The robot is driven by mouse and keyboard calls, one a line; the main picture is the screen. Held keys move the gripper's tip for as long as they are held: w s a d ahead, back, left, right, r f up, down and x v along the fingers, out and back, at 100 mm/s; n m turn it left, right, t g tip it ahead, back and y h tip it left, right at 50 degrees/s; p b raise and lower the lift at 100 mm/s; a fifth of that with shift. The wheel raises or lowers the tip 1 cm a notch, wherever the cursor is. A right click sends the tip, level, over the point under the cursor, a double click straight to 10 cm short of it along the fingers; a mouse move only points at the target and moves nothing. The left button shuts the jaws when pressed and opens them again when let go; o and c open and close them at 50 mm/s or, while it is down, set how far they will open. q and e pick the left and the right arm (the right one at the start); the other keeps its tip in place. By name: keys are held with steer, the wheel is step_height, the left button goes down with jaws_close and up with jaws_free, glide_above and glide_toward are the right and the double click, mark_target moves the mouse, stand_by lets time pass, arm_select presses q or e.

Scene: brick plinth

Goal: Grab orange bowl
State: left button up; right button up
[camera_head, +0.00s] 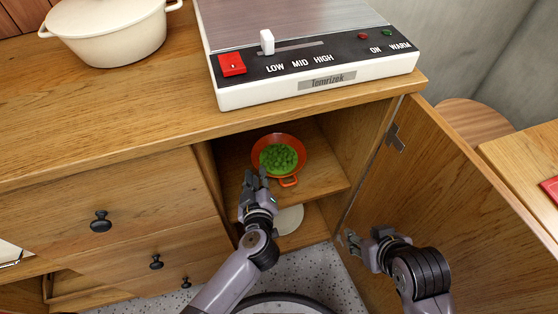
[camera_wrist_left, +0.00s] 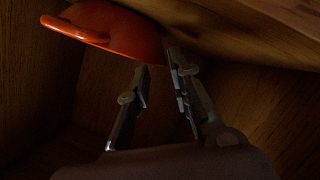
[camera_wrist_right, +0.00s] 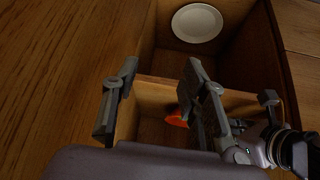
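The orange bowl (camera_head: 300,154) stands on the upper shelf of the open cabinet and holds green pieces (camera_head: 278,158). Its small loop handle (camera_head: 288,181) points toward the front. My left gripper (camera_head: 254,176) is at the bowl's front left side. In the left wrist view its fingers (camera_wrist_left: 157,62) are parted, and the bowl (camera_wrist_left: 125,35) shows just beyond the tips. I cannot tell whether they touch it. My right gripper (camera_head: 362,243) is beside the open door, its fingers (camera_wrist_right: 158,75) wide apart and empty. Part of the bowl also shows in the right wrist view (camera_wrist_right: 176,119).
The cabinet door (camera_head: 440,180) stands open on the right. A white plate (camera_head: 289,219) lies on the lower shelf. The cabinet side walls and the countertop edge bound the opening. A warmer (camera_head: 310,75) and a white pot (camera_head: 110,35) stand on top.

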mark_target(258, 165)
arm_select(q)
steer(key=b+x, duration=0.1)
steer(key=x, duration=0.1)
steer(key=shift+w+d+f+b, duration=0.1)
steer(key=shift+w+b, duration=0.2)
steer(key=shift+w, duration=0.05)
steer(key=shift+b+x, duration=0.5)
steer(key=shift+x, duration=0.65)
arm_select(e)
steer(key=w+a+r+t+y, duration=0.2)
steer(key=w+a+r+t, duration=0.1)
steer(key=w+r+t, duration=0.4)
steer(key=shift+w+a+r, duration=0.4)
steer(key=shift+w+r, duration=0.35)
steer(key=shift+w, duration=0.5)
arm_select(q)
steer(key=shift+c, duration=0.2)
jaws_close()
